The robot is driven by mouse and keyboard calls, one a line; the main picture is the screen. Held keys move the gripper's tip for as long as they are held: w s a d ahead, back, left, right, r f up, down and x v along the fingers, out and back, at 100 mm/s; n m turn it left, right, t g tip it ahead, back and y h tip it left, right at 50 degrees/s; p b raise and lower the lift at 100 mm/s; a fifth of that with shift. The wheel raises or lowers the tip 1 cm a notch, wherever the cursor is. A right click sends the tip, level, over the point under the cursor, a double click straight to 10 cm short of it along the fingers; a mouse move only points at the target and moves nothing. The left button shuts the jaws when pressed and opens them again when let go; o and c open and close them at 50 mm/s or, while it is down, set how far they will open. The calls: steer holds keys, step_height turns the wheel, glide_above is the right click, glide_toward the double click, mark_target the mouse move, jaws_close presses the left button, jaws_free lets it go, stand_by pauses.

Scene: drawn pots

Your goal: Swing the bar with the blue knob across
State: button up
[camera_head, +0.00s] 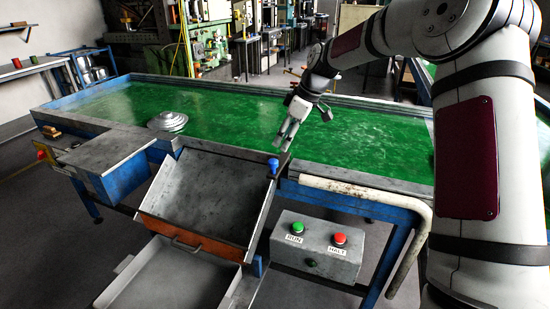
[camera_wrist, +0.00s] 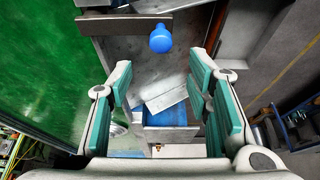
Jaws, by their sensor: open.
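The blue knob (camera_head: 273,166) stands at the upper right corner of the tilted grey chute, by the near edge of the green table. In the wrist view the blue knob (camera_wrist: 160,39) sits near the end of a short grey bar (camera_wrist: 115,24). Most of the bar is hard to make out in the head view. My gripper (camera_head: 284,143) is above the table's near edge, just above and right of the knob. In the wrist view my gripper (camera_wrist: 160,78) is open and empty, with the knob beyond the fingertips, between their lines, apart from both fingers.
The tilted chute (camera_head: 205,195) has an orange-brown front lip. Right of it is a grey box with a green RUN button (camera_head: 297,228) and a red HALT button (camera_head: 340,239). A pale pipe (camera_head: 365,190) runs along the table edge. A round metal stack (camera_head: 168,122) stands on the green surface.

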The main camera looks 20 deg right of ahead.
mark_target(273, 161)
steer(key=x, duration=0.9)
steer(key=shift+f+p, duration=0.1)
steer(key=shift+p, duration=0.25)
jaws_close()
